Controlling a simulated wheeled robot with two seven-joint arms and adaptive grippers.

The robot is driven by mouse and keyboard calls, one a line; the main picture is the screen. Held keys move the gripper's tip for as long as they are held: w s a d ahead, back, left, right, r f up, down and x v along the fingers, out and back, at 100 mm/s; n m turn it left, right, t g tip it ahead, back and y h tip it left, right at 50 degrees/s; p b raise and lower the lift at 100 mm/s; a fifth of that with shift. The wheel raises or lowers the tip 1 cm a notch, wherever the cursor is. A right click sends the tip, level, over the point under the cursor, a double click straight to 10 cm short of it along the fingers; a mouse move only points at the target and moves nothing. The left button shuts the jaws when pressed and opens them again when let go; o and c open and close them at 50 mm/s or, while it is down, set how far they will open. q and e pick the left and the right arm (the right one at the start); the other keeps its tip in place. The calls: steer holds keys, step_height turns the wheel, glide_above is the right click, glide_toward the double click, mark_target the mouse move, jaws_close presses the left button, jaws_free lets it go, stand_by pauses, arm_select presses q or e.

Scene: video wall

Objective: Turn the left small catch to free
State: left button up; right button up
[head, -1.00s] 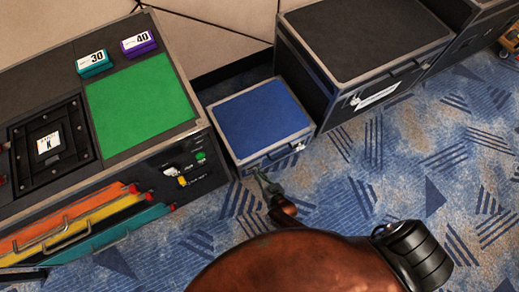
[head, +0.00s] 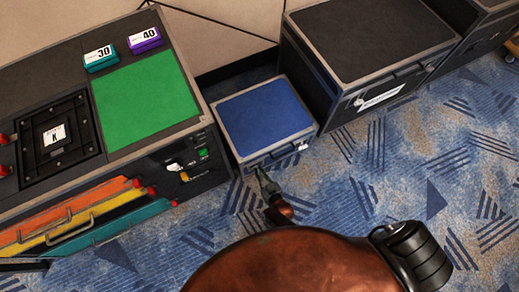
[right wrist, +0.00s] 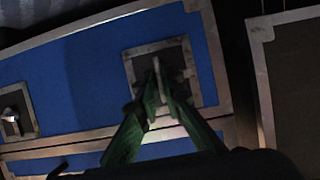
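The blue case (head: 264,117) stands on the carpet between the desk and a black case. My right gripper (head: 261,172) is at the left end of its front side. In the right wrist view, where the case appears turned over, the green fingers (right wrist: 164,82) point at a dark metal-edged plate (right wrist: 193,69) on the blue panel (right wrist: 75,65). The tips are close together there and hide the left small catch, so I cannot tell whether they grip it. Another catch (right wrist: 12,115) shows at the left edge of that view. My left gripper is out of view.
The desk (head: 125,165) with a green mat (head: 147,100) and coloured bars is close on the left. A large black case (head: 372,38) stands right of the blue case. The carpet (head: 400,170) in front is clear.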

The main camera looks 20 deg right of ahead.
steer(key=o, duration=0.4)
steer(key=shift+w+d, duration=0.1)
steer(key=shift+w, duration=0.35)
steer(key=shift+c, duration=0.2)
steer(key=shift+s+r, duration=0.1)
steer(key=shift+s, duration=0.1)
